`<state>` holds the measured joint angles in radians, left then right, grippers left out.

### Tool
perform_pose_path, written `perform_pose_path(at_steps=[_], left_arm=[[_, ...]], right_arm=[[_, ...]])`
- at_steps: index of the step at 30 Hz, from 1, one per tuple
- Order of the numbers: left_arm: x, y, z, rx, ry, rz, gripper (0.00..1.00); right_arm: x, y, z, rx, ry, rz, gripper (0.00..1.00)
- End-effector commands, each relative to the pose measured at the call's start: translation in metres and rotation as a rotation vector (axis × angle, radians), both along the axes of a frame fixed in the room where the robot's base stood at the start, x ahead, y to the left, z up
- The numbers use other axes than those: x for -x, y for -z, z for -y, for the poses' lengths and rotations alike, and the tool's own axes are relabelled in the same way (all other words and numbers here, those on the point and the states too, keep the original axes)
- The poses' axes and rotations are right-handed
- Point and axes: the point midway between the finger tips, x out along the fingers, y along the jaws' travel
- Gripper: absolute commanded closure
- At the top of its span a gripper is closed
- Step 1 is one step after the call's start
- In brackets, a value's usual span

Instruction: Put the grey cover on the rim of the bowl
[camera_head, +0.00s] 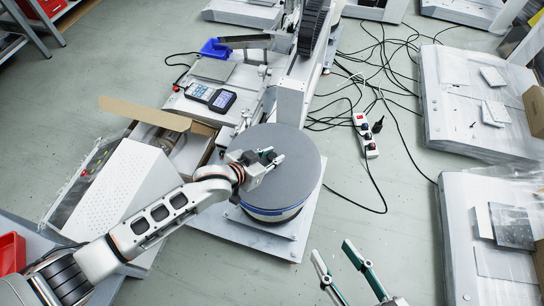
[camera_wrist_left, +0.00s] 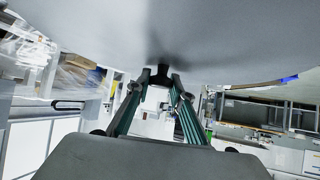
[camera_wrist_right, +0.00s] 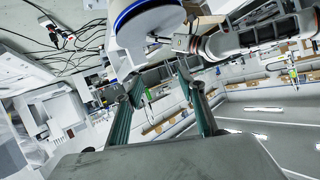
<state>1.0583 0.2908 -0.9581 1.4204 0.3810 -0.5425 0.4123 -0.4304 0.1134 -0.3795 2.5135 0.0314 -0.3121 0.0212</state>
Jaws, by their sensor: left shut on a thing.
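The grey cover (camera_head: 290,150) is a flat round disc over the bowl in the head view. It fills the top of the left wrist view (camera_wrist_left: 210,35). I cannot tell whether cover and rim touch. My left gripper (camera_head: 272,160) is shut on the cover near its middle; the held part is mostly hidden. My right gripper (camera_head: 333,250) is open and empty, in front and to the right of the bowl.
The bowl stands on a pale base plate (camera_head: 290,245). An open cardboard box (camera_head: 190,150) and a handheld meter (camera_head: 211,97) are at the left. A power strip (camera_head: 366,135) and loose black cables lie on the floor at the right. Floor below the plate is clear.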

Motion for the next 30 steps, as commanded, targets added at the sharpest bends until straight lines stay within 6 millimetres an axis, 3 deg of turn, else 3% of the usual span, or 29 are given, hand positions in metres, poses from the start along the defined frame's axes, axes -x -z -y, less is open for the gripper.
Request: perform_pose_path(at_steps=[1, 2, 10, 27, 28, 30], left_arm=[[0.004, 0.016, 0.001, 0.002, 0.0, -0.011, 1.0], [0.004, 0.017, 0.001, 0.003, 0.001, -0.009, 1.0], [-0.002, 0.01, 0.001, 0.005, 0.0, 0.005, 1.0], [-0.001, 0.023, 0.001, 0.004, 0.0, 0.003, 1.0], [0.0, 0.024, 0.001, 0.002, -0.001, 0.001, 0.76], [0.0, 0.024, 0.001, 0.001, 0.0, 0.002, 0.61]], right_arm=[[0.005, 0.009, -0.005, -0.036, 0.011, -0.025, 0.6], [0.006, 0.009, -0.007, -0.052, 0.014, -0.029, 0.6], [0.005, 0.004, -0.009, -0.07, 0.019, -0.023, 0.6], [0.006, 0.005, -0.012, -0.093, 0.025, -0.029, 0.6], [0.006, 0.005, -0.012, -0.093, 0.025, -0.029, 0.6], [0.006, 0.005, -0.012, -0.093, 0.025, -0.029, 0.6]])
